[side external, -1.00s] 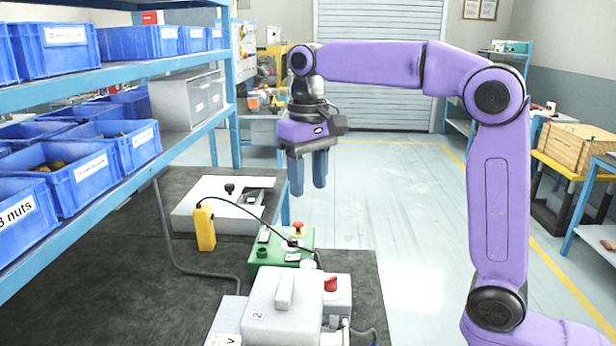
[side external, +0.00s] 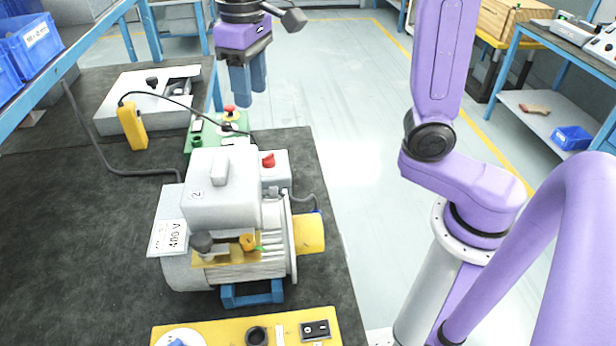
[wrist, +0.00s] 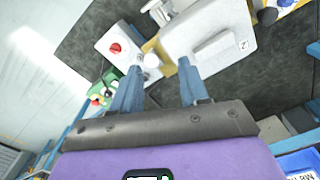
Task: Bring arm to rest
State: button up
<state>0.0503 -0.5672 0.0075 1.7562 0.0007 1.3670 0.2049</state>
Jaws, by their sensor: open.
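My gripper (side external: 247,80) hangs from the purple arm with its two blue fingers pointing down, in the air at the top of the side external view. The fingers are parted and nothing is between them. In the wrist view my gripper (wrist: 158,85) also shows its two blue fingers apart, with the bench below. The blower motor (side external: 225,200) with its grey box marked 2 stands on the dark bench. The green control box (side external: 205,135) with a red button stands behind it. My gripper is above and behind that box, apart from it.
A yellow hand control (side external: 132,125) and a pale case (side external: 150,98) lie at the back of the bench. A yellow switch panel (side external: 290,327) is at the front. Blue bins (side external: 30,42) sit on the left shelf.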

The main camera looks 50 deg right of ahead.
jog(key=s+d+f+n, duration=0.3)
jog(key=s+f, duration=0.1)
jog(key=s, duration=0.3)
jog(key=s+d+f+n, duration=0.3)
jog(key=s, duration=0.5)
jog(key=s+d+f+n, duration=0.3)
jog(key=s+f, duration=0.1)
jog(key=s, duration=0.4)
jog(key=shift+f, duration=0.3)
